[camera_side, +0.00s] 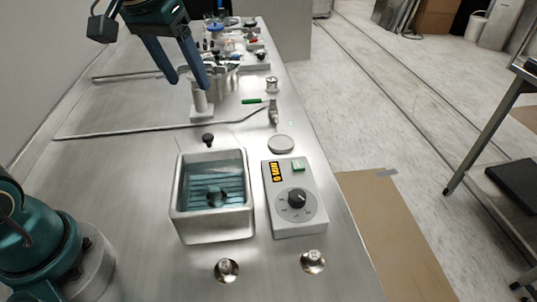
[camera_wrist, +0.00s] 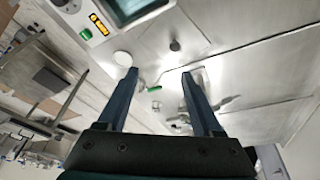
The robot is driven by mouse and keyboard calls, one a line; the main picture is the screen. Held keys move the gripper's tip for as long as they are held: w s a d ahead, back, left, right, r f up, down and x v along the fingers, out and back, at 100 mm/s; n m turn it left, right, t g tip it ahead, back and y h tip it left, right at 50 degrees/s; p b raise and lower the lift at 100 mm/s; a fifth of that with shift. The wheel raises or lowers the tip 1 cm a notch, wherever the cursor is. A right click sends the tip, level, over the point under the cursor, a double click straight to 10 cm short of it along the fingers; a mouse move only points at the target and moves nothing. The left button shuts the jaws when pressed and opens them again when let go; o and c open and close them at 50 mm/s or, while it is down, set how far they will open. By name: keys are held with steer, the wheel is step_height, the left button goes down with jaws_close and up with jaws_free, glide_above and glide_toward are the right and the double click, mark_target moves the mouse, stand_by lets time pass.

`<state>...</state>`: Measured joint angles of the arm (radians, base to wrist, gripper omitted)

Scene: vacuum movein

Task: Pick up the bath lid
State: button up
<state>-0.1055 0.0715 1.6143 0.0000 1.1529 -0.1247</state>
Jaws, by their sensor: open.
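The bath lid looks like a flat steel plate with a black knob (camera_side: 208,138), lying on the bench just behind the water bath (camera_side: 180,225). Its edges blend into the steel bench. In the wrist view the black knob (camera_wrist: 175,45) stands beyond my fingertips. The bath is an open steel box with teal water and a dark round shape inside. My gripper (camera_side: 188,82) is open and empty, raised above the bench behind the knob. Its two blue fingers also show in the wrist view (camera_wrist: 160,74), spread apart.
A control box (camera_side: 295,220) with a dial stands right of the bath, with a white disc (camera_side: 281,144) behind it. Glassware and small parts crowd the far end.

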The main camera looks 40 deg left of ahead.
steer(key=w+a+f+n+g, duration=0.1)
steer(key=w+a+f+g, duration=0.15)
steer(key=w+f, duration=0.3)
glide_above(208, 136)
steer(key=shift+n+g, duration=0.3)
steer(key=shift+g, duration=0.15)
step_height(208, 136, down, 7)
steer(key=shift+w+r, duration=0.1)
steer(key=shift+f, duration=2.75)
jaws_close()
